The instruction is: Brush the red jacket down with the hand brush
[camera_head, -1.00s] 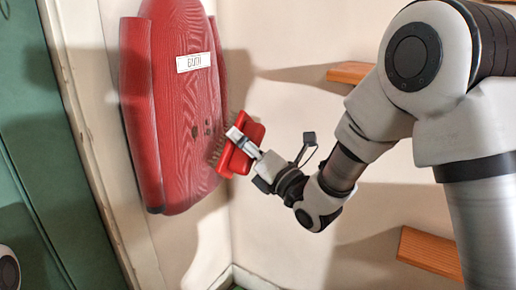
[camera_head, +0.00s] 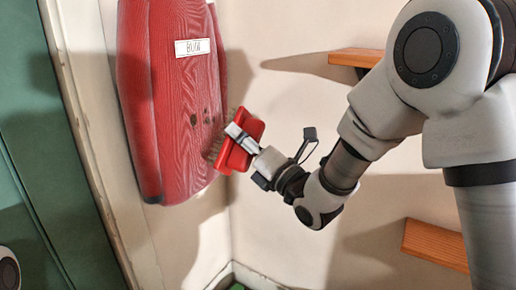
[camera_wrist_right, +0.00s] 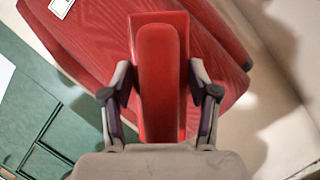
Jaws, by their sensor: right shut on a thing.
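The red jacket (camera_head: 170,100) hangs upright on the wall, with a white label on its chest and a few small dark spots lower down. In the right wrist view the jacket (camera_wrist_right: 95,45) fills the area behind the brush. My right gripper (camera_head: 240,133) is shut on the red hand brush (camera_head: 241,150). The brush's bristles face the jacket's lower right side; whether they touch it I cannot tell. In the right wrist view the brush's back (camera_wrist_right: 160,80) lies between the two fingers, and the bristles are hidden. My left gripper is not in view.
Two wooden shelves, an upper one (camera_head: 352,57) and a lower one (camera_head: 436,243), stick out from the right wall near my right arm. A green panelled door (camera_head: 35,150) is at the left. The wall below the jacket is clear.

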